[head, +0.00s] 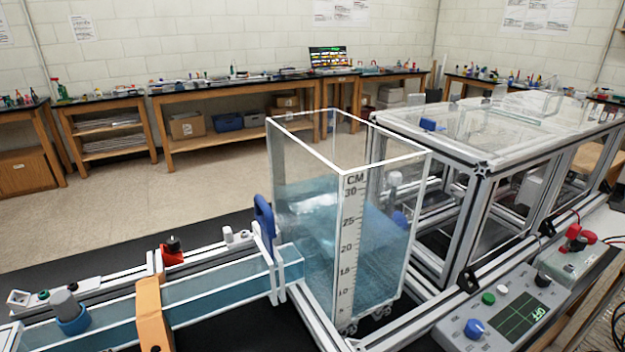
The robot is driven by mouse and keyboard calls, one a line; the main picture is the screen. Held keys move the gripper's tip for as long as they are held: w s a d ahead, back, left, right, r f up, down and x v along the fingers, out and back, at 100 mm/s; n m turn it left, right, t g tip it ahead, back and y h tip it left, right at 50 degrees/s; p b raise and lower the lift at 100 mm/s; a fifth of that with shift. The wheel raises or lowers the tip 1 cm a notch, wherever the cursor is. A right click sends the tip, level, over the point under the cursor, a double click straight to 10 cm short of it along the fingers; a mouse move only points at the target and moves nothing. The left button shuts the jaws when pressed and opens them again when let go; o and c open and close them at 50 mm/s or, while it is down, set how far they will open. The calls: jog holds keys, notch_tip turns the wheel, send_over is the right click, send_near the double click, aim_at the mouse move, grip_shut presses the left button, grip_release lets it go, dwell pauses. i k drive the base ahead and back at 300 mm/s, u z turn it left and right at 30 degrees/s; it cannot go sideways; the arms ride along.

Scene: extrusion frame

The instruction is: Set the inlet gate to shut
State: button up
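The inlet gate seems to be the plate with the upright blue handle (264,217), at the joint between the narrow water channel (205,283) and the clear tank (340,230). The handle stands well above the channel walls. The plate's lower edge is hard to make out behind the clear walls, so I cannot tell how far it is raised. Bluish water shows in both the channel and the tank, which has a CM scale. My gripper is not in view.
An orange bracket (152,312) straddles the channel. A red-and-black clamp (172,252) sits on the rail behind it. An extrusion frame with clear panels (480,150) stands right of the tank. A control box (505,308) with knobs is at front right.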

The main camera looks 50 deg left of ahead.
aim_at(264, 213)
jog(key=i, duration=0.4)
jog(key=u, duration=1.95)
jog(key=i, duration=0.5)
